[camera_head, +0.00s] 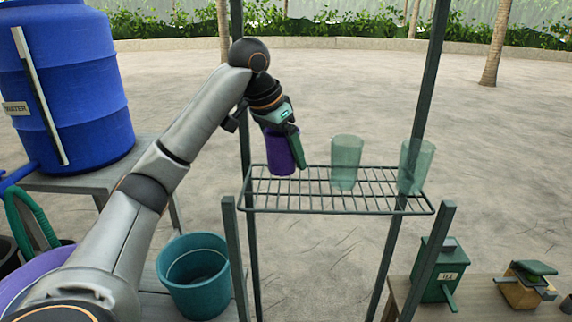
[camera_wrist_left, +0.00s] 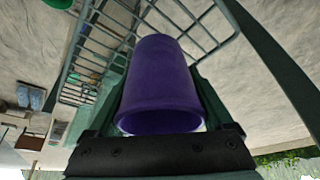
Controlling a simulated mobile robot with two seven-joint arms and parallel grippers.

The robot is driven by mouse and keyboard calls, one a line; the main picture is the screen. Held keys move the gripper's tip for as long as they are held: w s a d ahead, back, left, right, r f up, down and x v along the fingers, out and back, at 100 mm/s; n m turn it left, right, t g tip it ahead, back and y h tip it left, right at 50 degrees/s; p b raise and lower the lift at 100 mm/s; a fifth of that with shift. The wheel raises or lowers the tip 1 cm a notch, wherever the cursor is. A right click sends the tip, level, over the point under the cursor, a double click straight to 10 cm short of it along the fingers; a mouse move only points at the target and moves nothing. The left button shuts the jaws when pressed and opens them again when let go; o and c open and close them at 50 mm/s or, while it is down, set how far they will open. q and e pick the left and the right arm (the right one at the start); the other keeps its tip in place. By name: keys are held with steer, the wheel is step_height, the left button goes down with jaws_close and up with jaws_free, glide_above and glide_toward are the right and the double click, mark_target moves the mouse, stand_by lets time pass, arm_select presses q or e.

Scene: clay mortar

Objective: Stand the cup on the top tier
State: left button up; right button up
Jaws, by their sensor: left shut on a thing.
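A purple cup (camera_head: 281,151) is in my left gripper (camera_head: 290,146), over the left end of a wire rack (camera_head: 320,203), the tier in view. In the left wrist view the purple cup (camera_wrist_left: 160,85) sits between the two green fingers, with its wide rim toward the palm and its narrower end toward the rack bars (camera_wrist_left: 190,25). The cup looks near upright in the head view. I cannot tell whether its base touches the bars. My right gripper is not in view.
Two translucent green cups stand on the rack, one mid-right (camera_head: 346,162) and one at the right end (camera_head: 415,166). Dark posts (camera_head: 430,75) frame the rack. A blue barrel (camera_head: 65,90) and a teal bucket (camera_head: 195,275) are left; a green box (camera_head: 437,268) is lower right.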

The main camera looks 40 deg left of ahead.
mark_target(286, 165)
arm_select(q)
steer(key=shift+f, duration=1.5)
steer(key=shift+f, duration=0.1)
steer(key=o, duration=1.1)
steer(key=shift+s+r, duration=0.1)
steer(key=shift+r, duration=0.35)
steer(key=v, duration=1.1)
steer(key=shift+r, duration=0.15)
steer(key=shift+s+d, duration=0.1)
